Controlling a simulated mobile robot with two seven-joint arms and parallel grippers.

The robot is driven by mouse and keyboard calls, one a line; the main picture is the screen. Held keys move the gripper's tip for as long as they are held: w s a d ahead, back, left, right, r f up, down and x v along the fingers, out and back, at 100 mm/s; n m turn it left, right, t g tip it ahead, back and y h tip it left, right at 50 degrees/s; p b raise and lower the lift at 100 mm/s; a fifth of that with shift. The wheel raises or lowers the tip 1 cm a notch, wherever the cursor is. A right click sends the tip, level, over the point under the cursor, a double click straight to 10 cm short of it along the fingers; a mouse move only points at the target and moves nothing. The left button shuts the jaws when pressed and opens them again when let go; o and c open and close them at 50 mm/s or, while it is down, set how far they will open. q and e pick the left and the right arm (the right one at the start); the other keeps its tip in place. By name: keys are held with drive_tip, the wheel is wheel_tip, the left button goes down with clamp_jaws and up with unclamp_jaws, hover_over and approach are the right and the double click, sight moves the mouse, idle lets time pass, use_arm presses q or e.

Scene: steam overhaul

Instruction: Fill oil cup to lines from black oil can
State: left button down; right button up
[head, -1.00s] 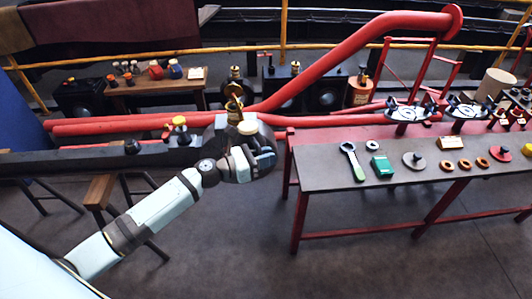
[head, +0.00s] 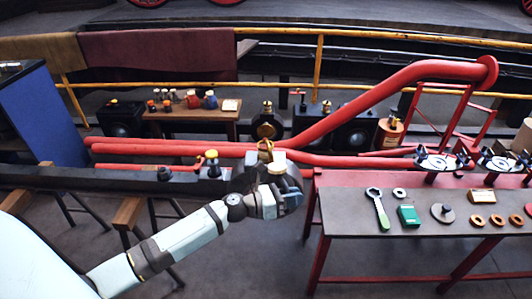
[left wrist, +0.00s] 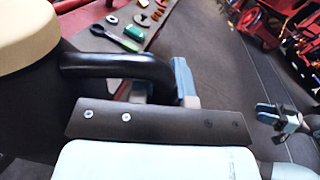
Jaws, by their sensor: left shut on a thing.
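My left gripper (head: 290,196) is shut on the handle of the black oil can, at the left end of the red bench. The can's cream top (head: 278,166) shows above the gripper; its dark body is mostly hidden. In the left wrist view the dark can (left wrist: 30,108), its cream top and its black handle (left wrist: 120,66) fill the left side. A brass fitting (head: 265,149), which looks like the oil cup, stands just behind the can; its lines and oil level are too small to see. My right gripper (left wrist: 278,113) appears open and empty in the left wrist view.
A dark beam (head: 100,178) with a yellow-capped fitting (head: 211,160) runs left of the can. Red pipes (head: 370,100) pass behind. The bench (head: 345,222) on the right holds a green-handled wrench (head: 378,208), a green box (head: 408,215) and several rings.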

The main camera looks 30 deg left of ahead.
use_arm(q)
drive_tip(key=shift+r, duration=0.1)
drive_tip(key=shift+r+n+p, duration=0.3)
drive_tip(key=shift+r+p, duration=0.5)
drive_tip(key=shift+p, duration=0.4)
drive_tip(key=shift+r+n+p, duration=0.3)
drive_tip(key=shift+r+p, duration=0.3)
drive_tip(key=shift+p, duration=0.4)
drive_tip(key=shift+r, duration=0.1)
drive_tip(key=shift+w+r+n+p, duration=0.1)
drive_tip(key=shift+r+n+p, duration=0.2)
drive_tip(key=shift+r+p, duration=0.55)
drive_tip(key=shift+f+p, duration=0.2)
drive_tip(key=shift+p, duration=0.1)
drive_tip(key=shift+a+r+n+p, duration=0.1)
drive_tip(key=shift+r+n+p, duration=0.2)
drive_tip(key=shift+r+p, duration=0.4)
